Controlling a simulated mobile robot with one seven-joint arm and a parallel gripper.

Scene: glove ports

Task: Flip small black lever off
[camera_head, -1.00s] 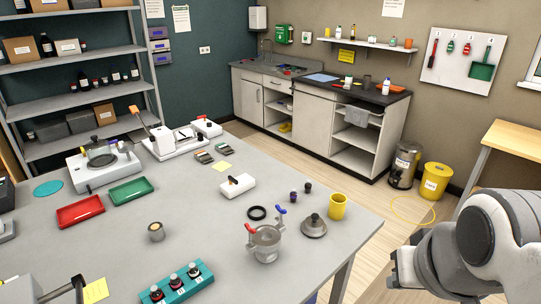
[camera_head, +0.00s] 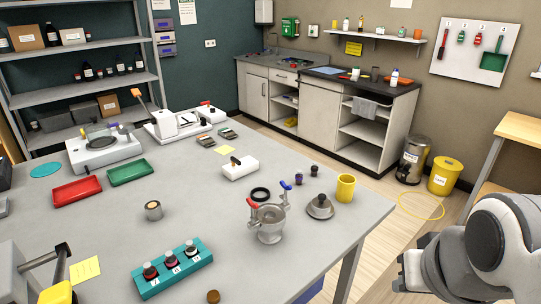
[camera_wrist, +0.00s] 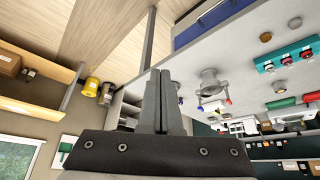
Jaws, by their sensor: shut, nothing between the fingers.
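A small white box (camera_head: 240,168) with a short black lever (camera_head: 235,160) on top stands mid-table. The lever looks tilted toward the left, but it is small and its exact setting is hard to read. My gripper (camera_head: 404,272) is at the lower right, beyond the table's right edge and well away from the box. In the wrist view my gripper (camera_wrist: 165,80) shows its two dark fingers pressed together with nothing held. I cannot make out the lever in the wrist view.
The grey table (camera_head: 100,225) also holds a metal pot (camera_head: 269,224) with red and blue levers, a lid (camera_head: 320,206), a yellow cup (camera_head: 345,188), a teal vial rack (camera_head: 172,268) and red and green trays.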

